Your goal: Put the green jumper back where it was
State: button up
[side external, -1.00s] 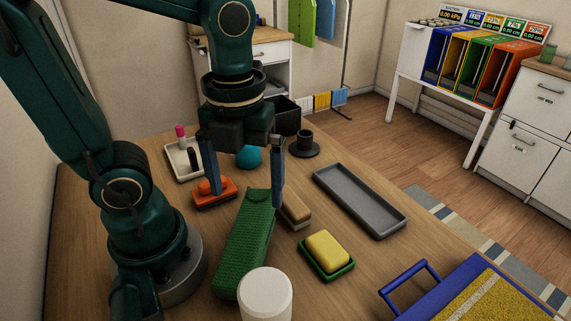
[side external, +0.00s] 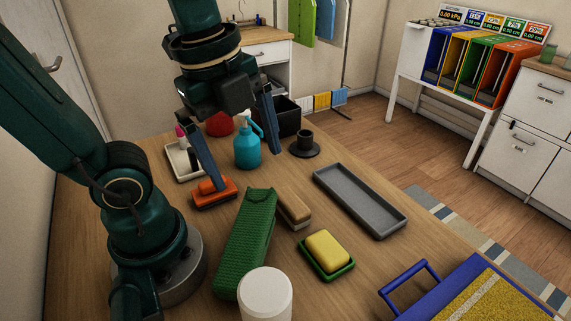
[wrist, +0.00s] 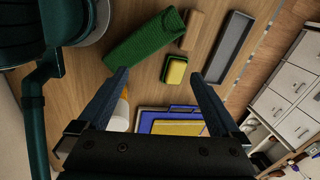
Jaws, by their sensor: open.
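The green jumper (side external: 245,243) lies as a long, folded, knitted bundle on the wooden table, in front of my arm's base. It also shows in the wrist view (wrist: 145,38), at the upper left. My gripper (side external: 243,168) is open and empty, raised above the table beyond the jumper's far end and apart from it. In the wrist view my gripper's two fingers (wrist: 162,72) are spread wide with nothing between them.
A wooden-backed brush (side external: 293,209) lies right beside the jumper, and a white cylinder (side external: 265,293) stands at its near end.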

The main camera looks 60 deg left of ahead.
jog(key=n+t, duration=0.1)
jog(key=n, duration=0.4)
jog(key=f+n+t, duration=0.1)
jog(key=n, duration=0.5)
jog(key=w+f+n+t, duration=0.1)
jog(key=n, duration=0.4)
jog(key=shift+a+f, duration=0.2)
dwell(0.4)
